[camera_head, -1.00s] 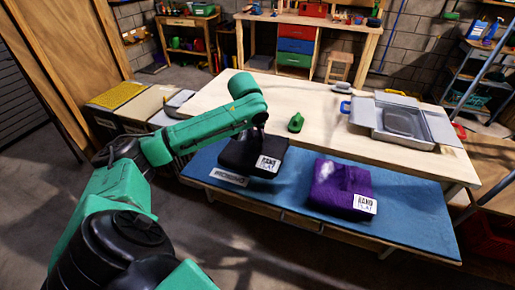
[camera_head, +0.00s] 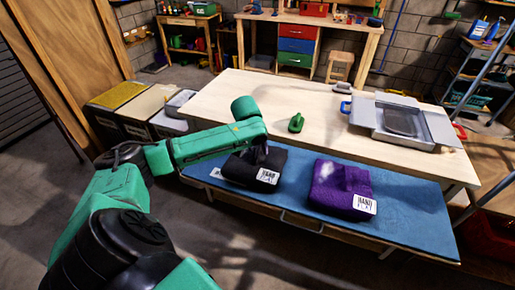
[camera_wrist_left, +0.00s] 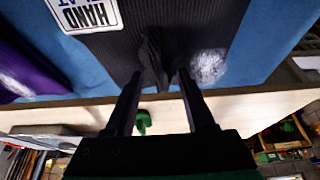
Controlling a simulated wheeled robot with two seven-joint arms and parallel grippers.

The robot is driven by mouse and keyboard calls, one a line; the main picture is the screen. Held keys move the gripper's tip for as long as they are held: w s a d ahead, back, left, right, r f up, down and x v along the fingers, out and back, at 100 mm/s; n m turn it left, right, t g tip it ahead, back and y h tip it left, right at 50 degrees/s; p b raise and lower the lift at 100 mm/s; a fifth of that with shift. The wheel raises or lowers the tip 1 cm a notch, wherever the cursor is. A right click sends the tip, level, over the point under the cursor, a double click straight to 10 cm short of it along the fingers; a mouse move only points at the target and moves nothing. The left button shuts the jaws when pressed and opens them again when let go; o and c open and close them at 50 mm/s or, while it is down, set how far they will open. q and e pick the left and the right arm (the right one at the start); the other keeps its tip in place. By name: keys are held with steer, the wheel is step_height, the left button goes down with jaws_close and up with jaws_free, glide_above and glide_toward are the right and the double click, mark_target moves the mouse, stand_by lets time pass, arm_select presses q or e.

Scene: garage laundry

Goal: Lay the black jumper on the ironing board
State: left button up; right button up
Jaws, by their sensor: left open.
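The black jumper (camera_head: 245,167), folded with a white "HAND FLAT" label, lies on the left part of the blue ironing board (camera_head: 412,215). It fills the middle of the left wrist view (camera_wrist_left: 215,28), where a raised fold of its cloth stands near the fingertips. My left gripper (camera_head: 260,152) is right over the jumper, pointing down. In the left wrist view my left gripper (camera_wrist_left: 158,80) has its two fingers apart on either side of the fold. Whether they touch the cloth is not clear. My right gripper is not in view.
A folded purple jumper (camera_head: 335,187) with a similar label lies to the right on the board. Behind is a wooden table (camera_head: 245,95) with a green object (camera_head: 296,123) and a grey tray-like unit (camera_head: 402,122).

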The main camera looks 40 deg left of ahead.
arm_select(q)
steer(key=v, duration=1.1)
steer(key=shift+r+b, duration=0.35)
steer(key=shift+b, duration=0.1)
steer(key=shift+s+d, duration=0.1)
steer(key=shift+s, duration=0.1)
